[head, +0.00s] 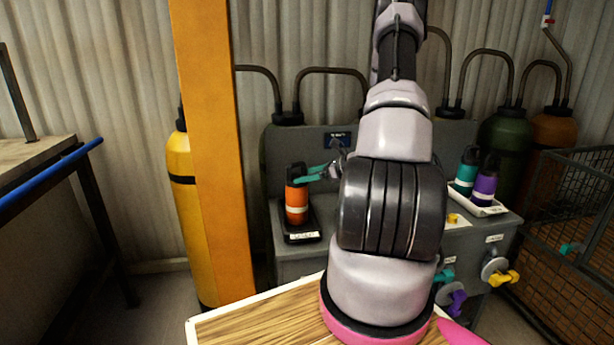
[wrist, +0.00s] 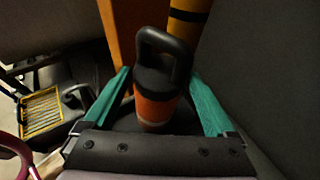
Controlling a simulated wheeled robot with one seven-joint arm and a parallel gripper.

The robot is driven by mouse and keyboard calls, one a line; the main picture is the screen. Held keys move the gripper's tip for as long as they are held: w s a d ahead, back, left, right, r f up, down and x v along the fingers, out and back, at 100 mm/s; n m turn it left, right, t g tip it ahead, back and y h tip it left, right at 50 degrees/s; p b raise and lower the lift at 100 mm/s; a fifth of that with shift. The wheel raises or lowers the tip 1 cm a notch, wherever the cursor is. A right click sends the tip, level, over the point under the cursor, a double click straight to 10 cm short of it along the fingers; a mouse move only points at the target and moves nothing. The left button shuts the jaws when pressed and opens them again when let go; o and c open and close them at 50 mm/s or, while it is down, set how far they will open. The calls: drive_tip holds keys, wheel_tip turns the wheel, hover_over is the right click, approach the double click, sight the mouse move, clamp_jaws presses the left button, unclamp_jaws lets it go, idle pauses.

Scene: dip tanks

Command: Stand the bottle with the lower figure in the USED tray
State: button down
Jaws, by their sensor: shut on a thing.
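An orange bottle (head: 297,205) with a black cap and a pale band is upright at the black pad (head: 301,238) on the left of the grey bench. I cannot tell whether its base touches the pad. My gripper (head: 312,174) has teal fingers and is shut on this bottle near its top. In the wrist view the bottle (wrist: 156,108) and its black loop handle are between the fingers. A teal bottle (head: 466,172) and a purple bottle (head: 484,188) stand in a white tray (head: 491,211) at the right. The labels are too small to read.
A small dark display (head: 337,139) is on the bench's back panel; its figure is unreadable. An orange post (head: 212,150) stands close left of the bottle. Coloured valve handles (head: 503,277) stick out in front. A wire cage (head: 570,230) is at the right.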

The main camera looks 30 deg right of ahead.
unclamp_jaws()
drive_tip(key=shift+f, duration=0.1)
